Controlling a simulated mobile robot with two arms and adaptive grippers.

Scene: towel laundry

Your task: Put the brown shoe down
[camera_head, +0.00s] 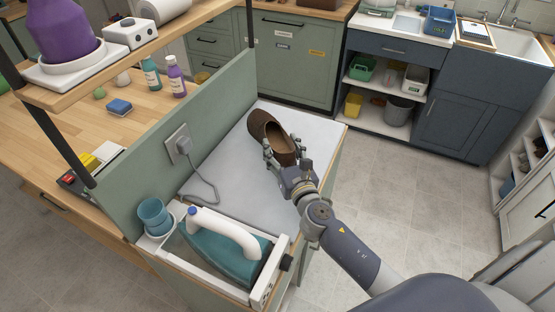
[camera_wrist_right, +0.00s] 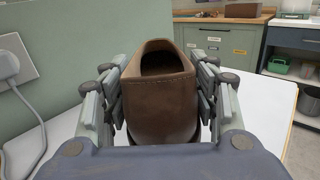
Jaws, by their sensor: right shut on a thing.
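The brown shoe (camera_head: 270,136) is at the grey-white counter top (camera_head: 240,190), its opening facing up and its toe pointing away from me. My right gripper (camera_head: 283,160) is shut on the heel end of the shoe. In the right wrist view the brown shoe (camera_wrist_right: 162,98) sits between the two fingers of my right gripper (camera_wrist_right: 160,105), with its heel towards the camera. I cannot tell whether the sole touches the counter top. My left gripper is not in view.
A teal iron (camera_head: 225,250) stands in a white holder at the counter's near end, beside a blue cup (camera_head: 154,214). A green partition (camera_head: 200,135) with a wall socket (camera_head: 178,142) and cord borders the left side. The counter between iron and shoe is mostly clear.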

